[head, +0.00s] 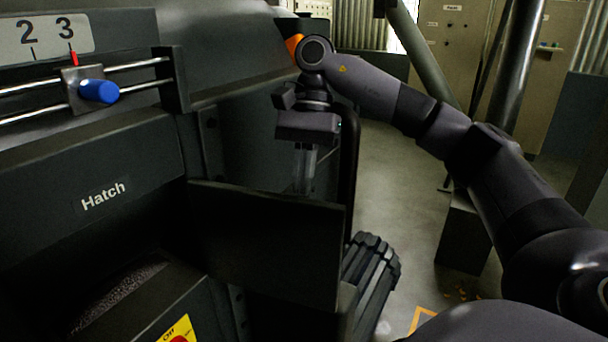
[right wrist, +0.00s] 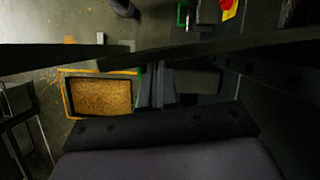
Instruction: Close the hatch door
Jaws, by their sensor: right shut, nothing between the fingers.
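The hatch door (head: 265,242) is a dark flat panel. It stands open, swung out from the machine front to the right of the "Hatch" label (head: 103,197). The opening left of it shows dark grainy material (head: 118,297). My right gripper (head: 304,180) points down on the far side of the door, near its upper edge. Its fingers are shut and empty; the door partly hides the tips, and I cannot tell whether they touch it. In the right wrist view a dark bar crosses the picture near the fingers (right wrist: 156,92). My left gripper is not in view.
A rail with a blue knob (head: 99,91) and a 2–3 scale is above the hatch. A ribbed dark cylinder (head: 371,275) stands low behind the door. A tray of yellow-brown granules (right wrist: 102,97) is on the floor. Open floor (head: 395,190) lies to the right.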

